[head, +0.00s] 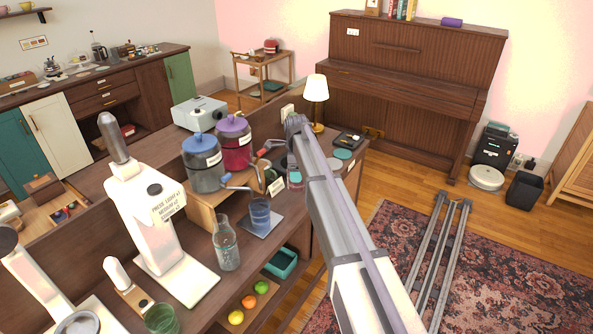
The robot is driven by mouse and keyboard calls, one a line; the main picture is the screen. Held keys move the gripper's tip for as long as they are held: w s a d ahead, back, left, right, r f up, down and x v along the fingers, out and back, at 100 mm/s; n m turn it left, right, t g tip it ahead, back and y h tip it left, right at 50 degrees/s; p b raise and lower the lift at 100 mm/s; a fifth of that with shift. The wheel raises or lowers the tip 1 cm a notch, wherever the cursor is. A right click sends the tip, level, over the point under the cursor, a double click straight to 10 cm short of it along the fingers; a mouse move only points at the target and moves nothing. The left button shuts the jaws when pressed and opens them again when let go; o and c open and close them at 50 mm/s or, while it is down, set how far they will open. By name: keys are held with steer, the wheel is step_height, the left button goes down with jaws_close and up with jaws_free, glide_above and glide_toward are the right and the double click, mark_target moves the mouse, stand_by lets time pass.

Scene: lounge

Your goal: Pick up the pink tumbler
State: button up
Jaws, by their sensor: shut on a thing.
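My gripper (293,160) is at the end of my arm above the counter, shut on the tumbler. The fingertips are small and partly covered, so the exact contact is hard to see. I cannot tell whether the tumbler is off the counter.
A blue dispenser (205,170) and a magenta dispenser (234,145) with taps stand just left. A blue glass (260,214) on a dark mat and a clear bottle (226,245) stand nearer. A lit lamp (315,92) and black device (348,141) are behind.

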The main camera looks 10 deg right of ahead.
step_height(320, 180, up, 12)
steer(key=p, duration=1)
steer(key=shift+f, duration=0.25)
